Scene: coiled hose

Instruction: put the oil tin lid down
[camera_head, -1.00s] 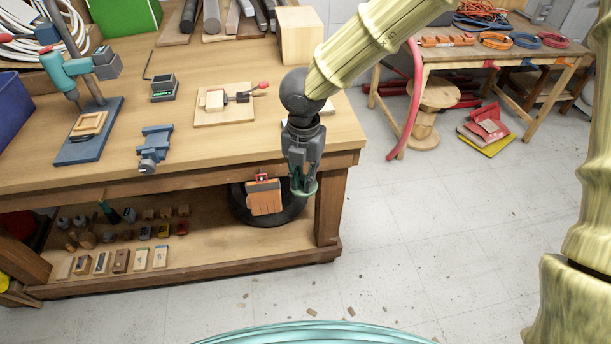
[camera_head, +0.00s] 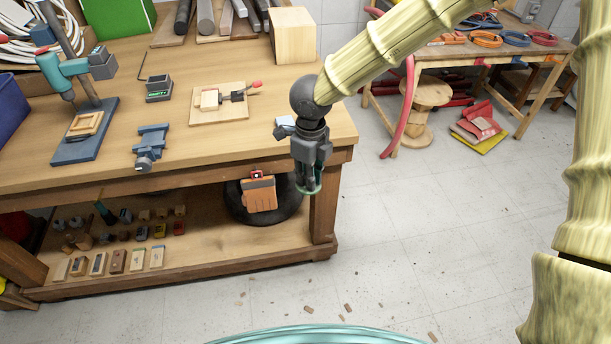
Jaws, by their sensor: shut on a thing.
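My gripper (camera_head: 310,183) points down in front of the bench's right front corner. It is shut on a small green disc, the oil tin lid (camera_head: 313,191), whose lower rim shows beneath the fingers. The lid hangs in the air below the level of the bench top. The fingers hide most of the lid. The oil tin itself is not clearly seen.
The wooden workbench (camera_head: 110,186) carries a blue vise (camera_head: 150,147), a toggle clamp on a board (camera_head: 219,104) and a wooden block (camera_head: 292,35). Its lower shelf (camera_head: 215,248) holds several small blocks. The floor (camera_head: 420,240) to the right is mostly clear.

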